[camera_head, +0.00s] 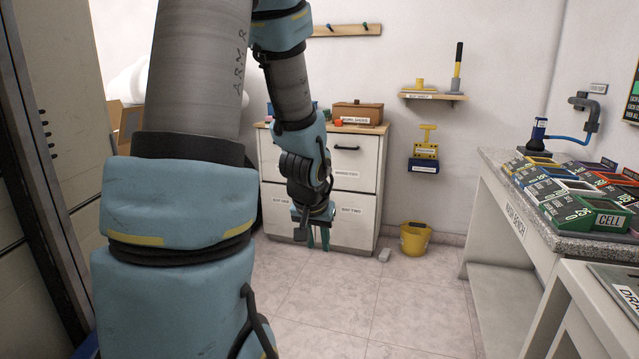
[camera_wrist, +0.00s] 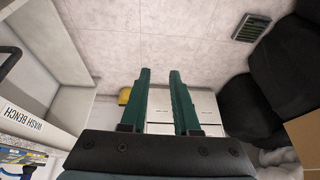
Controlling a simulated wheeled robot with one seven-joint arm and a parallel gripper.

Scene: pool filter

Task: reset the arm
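My arm fills the left and middle of the head view, with its forearm bent down to the right. My gripper (camera_head: 318,244) hangs pointing down in front of the white drawer cabinet (camera_head: 349,232). In the wrist view my gripper (camera_wrist: 160,72) shows two green fingers with a clear gap between them. It is open, and nothing shows between the fingers but floor and part of the cabinet.
The wash bench (camera_head: 512,209) at right bears several coloured trays. A floor drain (camera_wrist: 251,27) shows in the wrist view. Floor between cabinet and bench is mostly clear.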

